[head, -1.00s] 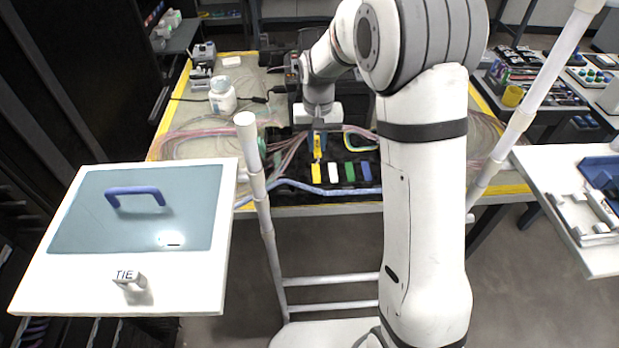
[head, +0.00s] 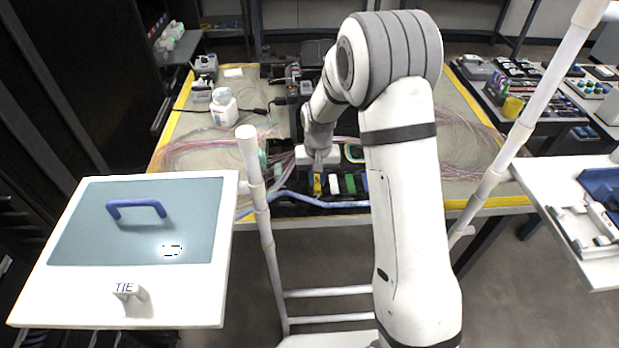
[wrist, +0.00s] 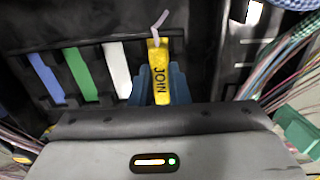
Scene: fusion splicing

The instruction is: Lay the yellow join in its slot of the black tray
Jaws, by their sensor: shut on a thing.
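The yellow join (wrist: 160,72), marked JOIN, is between the two blue fingertips of my gripper (wrist: 158,85) in the wrist view. A short pale strand sticks out past its far end. The join lines up with the end of a row of blue, green and white strips in the black tray (wrist: 100,38). In the head view my gripper (head: 318,168) is down at the tray, with yellow (head: 317,185) showing just below it. I cannot tell whether the join touches the slot floor; the fingers and gripper body hide its near end.
White (head: 333,184), green (head: 350,183) and blue (head: 364,182) strips lie right of the yellow. A blue cable (head: 290,195) runs along the tray's front. Loose fibres lie on both sides. A white bottle (head: 223,107) stands at the back left.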

